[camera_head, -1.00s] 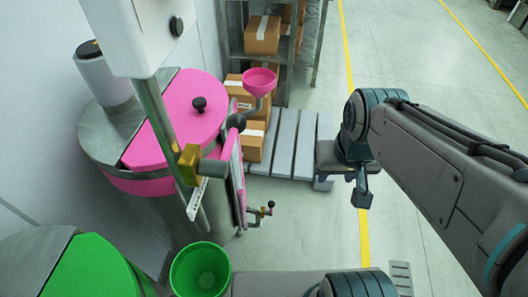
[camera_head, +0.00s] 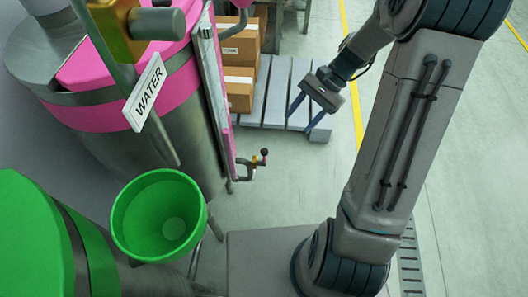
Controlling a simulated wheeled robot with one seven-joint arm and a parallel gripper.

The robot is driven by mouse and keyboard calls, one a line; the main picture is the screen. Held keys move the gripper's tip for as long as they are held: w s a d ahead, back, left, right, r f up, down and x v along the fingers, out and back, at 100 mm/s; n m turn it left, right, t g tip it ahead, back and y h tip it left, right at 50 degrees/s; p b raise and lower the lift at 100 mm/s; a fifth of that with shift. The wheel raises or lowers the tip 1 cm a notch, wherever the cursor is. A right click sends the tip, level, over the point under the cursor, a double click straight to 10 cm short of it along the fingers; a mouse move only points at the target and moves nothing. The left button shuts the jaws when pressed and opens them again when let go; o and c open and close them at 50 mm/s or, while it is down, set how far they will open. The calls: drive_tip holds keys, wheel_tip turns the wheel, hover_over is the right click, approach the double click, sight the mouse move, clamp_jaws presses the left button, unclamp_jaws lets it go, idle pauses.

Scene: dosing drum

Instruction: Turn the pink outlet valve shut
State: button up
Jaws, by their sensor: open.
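The pink-lidded drum (camera_head: 95,105) stands at the upper left, a steel body with a pink band. No pink colour is clear on the valve at this size. My gripper (camera_head: 304,117) is open and empty, above and to the right of the valve, with its two blue-grey fingers pointing down. It is apart from the valve and hangs in front of the pallet in this view.
A green bucket (camera_head: 159,215) and a green-lidded drum (camera_head: 30,240) are at the lower left. A "WATER" sign (camera_head: 145,92) hangs by a pipe with a brass fitting. Cardboard boxes (camera_head: 240,90) stand on a grey pallet (camera_head: 275,75). Open floor lies right of the valve.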

drive_tip(key=w+d+f+m+y+b, duration=0.1)
drive_tip(key=w+f+m+y+b, duration=0.15)
drive_tip(key=f, duration=0.55)
drive_tip(key=w+d+f+m+y+b, duration=0.1)
drive_tip(key=w+f+m+y+b, duration=0.2)
drive_tip(key=f, duration=0.5)
drive_tip(key=m+t+y+b, duration=0.4)
drive_tip(key=m+y+b, duration=0.1)
drive_tip(key=b, duration=0.2)
approach(265, 152)
drive_tip(key=a+b, duration=0.1)
drive_tip(key=a, duration=0.2)
drive_tip(key=a+f, duration=0.1)
drive_tip(key=a, duration=0.2)
drive_tip(key=w+a+b, duration=0.1)
drive_tip(key=a, duration=0.3)
drive_tip(key=shift+f+b, duration=0.2)
drive_tip(key=shift+b, duration=0.15)
clamp_jaws()
